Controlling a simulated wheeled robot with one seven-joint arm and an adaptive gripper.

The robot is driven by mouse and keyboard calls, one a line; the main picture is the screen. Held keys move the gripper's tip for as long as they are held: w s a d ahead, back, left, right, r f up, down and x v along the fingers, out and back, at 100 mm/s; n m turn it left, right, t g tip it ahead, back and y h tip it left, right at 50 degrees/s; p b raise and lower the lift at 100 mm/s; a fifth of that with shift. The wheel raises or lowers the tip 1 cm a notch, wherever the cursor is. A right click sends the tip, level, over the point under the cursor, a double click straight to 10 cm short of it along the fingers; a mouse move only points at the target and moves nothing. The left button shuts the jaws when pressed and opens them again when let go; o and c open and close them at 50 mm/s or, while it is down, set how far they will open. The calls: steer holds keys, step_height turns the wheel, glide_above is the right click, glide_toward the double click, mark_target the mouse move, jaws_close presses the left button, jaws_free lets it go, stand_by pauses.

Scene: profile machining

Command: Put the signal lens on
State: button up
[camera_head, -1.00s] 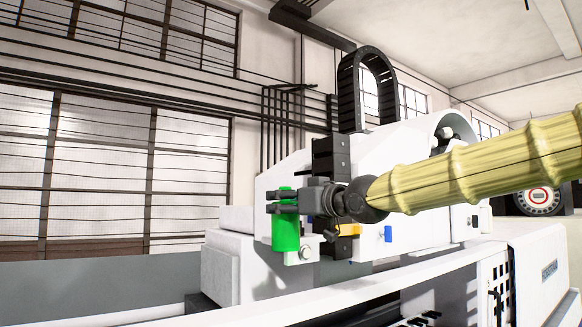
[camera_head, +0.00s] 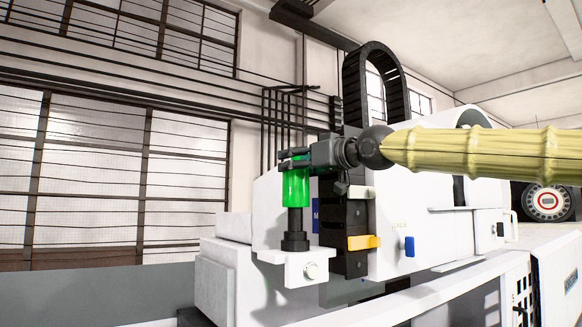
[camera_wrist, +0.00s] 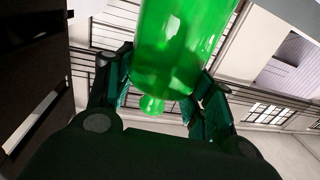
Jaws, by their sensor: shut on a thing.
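The signal lens (camera_head: 296,188) is a bright green, glossy, translucent cylinder. My gripper (camera_head: 294,159) is shut on it near its upper end, in the head view. The lens is upright, and its lower end is at the top of a thin black post (camera_head: 295,220). I cannot tell whether the lens is seated on the post or just in front of it. In the wrist view the green lens (camera_wrist: 185,45) fills the upper middle, between my dark fingers.
The post has a black base (camera_head: 295,242) on a white bracket (camera_head: 290,268) fixed to the white machine (camera_head: 405,200). A black column with a yellow part (camera_head: 363,242) stands just right of the lens. Open air lies to the left.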

mark_target(303, 180)
steer(key=shift+w+d, duration=0.1)
steer(key=shift+w, duration=0.1)
steer(key=shift+s+a+r, duration=0.2)
steer(key=shift+s, duration=0.15)
steer(key=shift+a, duration=0.1)
steer(key=shift+w+f+b, duration=0.1)
steer(key=shift+f+b, duration=0.1)
steer(key=shift+b, duration=0.1)
steer(key=shift+s+d+f+b, duration=0.1)
steer(key=shift+s+f+b, duration=0.05)
steer(key=shift+f+b, duration=0.25)
steer(key=shift+s+d+f+b, duration=0.1)
steer(key=shift+f+b, duration=0.2)
steer(key=shift+f, duration=0.15)
step_height(303, 180, down, 2)
steer(key=shift+w+a+b, duration=0.1)
steer(key=shift+w+b, duration=0.05)
steer(key=shift+b, duration=0.45)
steer(key=shift+f+b, duration=0.3)
steer(key=shift+f, duration=0.15)
stand_by(0.4)
